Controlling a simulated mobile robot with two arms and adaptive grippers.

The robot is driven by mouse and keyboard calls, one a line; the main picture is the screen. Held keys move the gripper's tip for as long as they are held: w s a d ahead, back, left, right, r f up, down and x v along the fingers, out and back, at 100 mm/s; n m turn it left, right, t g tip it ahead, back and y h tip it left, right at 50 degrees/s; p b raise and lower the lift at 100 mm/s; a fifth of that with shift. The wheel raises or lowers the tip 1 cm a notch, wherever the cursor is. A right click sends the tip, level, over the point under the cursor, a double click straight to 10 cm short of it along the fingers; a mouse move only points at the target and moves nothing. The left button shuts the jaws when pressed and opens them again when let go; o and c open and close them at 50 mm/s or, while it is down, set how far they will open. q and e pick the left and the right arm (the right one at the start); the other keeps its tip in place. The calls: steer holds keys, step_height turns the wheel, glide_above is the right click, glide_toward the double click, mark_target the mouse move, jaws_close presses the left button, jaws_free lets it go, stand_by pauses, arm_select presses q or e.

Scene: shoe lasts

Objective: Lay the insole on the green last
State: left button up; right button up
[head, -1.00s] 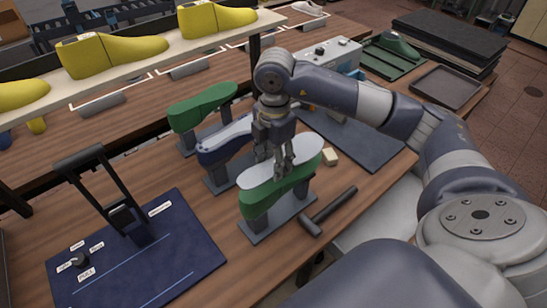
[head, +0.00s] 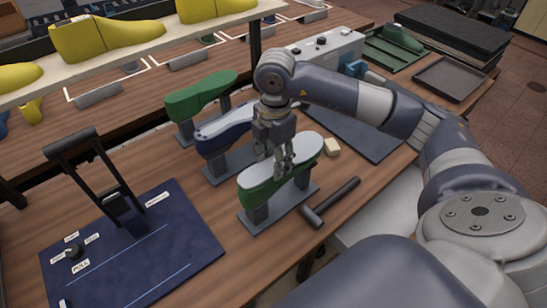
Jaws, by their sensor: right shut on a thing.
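The pale grey insole (head: 257,177) lies along the upturned sole of the nearest green last (head: 260,193), seemingly in contact with it. This last is held upside down on a grey stand (head: 285,208) at the table's front. My right gripper (head: 282,172) is over the middle of the insole, fingers pointing down, shut on it. My left gripper does not show.
A blue last (head: 216,135) and another green last (head: 200,97) stand behind on their own stands. A hammer (head: 335,200) and a cream block (head: 332,147) lie right of the near stand. A navy mat (head: 190,240) with a black-handled device is at left.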

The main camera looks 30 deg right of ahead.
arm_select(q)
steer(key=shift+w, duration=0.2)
arm_select(e)
steer(key=o, duration=1)
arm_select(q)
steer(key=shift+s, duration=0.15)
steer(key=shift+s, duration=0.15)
arm_select(e)
step_height(320, 180, up, 12)
steer(key=shift+s+d+f, duration=0.1)
